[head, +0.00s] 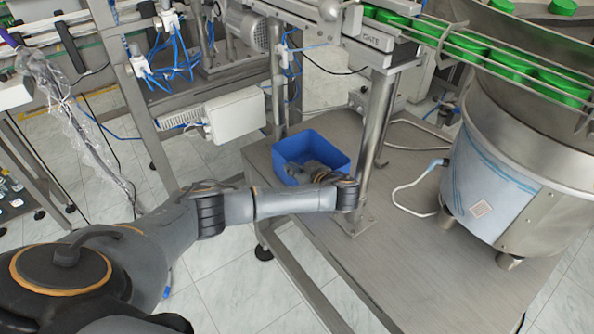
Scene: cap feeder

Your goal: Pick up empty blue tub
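The blue tub (298,146) sits on the grey metal table, beside a steel post. It is upright, and the part of its inside that shows looks empty. My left arm reaches in from the left and crosses in front of the tub. My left gripper (306,172) is at the tub's near side, overlapping its rim and inside. The fingers are small, dark and partly hidden by my wrist, so I cannot tell whether they are open or touch the tub. My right gripper is not in view.
A steel post (376,120) rises from the table (400,255) just right of the tub. A large round steel feeder (500,180) stands at the right, under a conveyor with green caps (490,55). A white box (236,114) is behind left. The table's front is clear.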

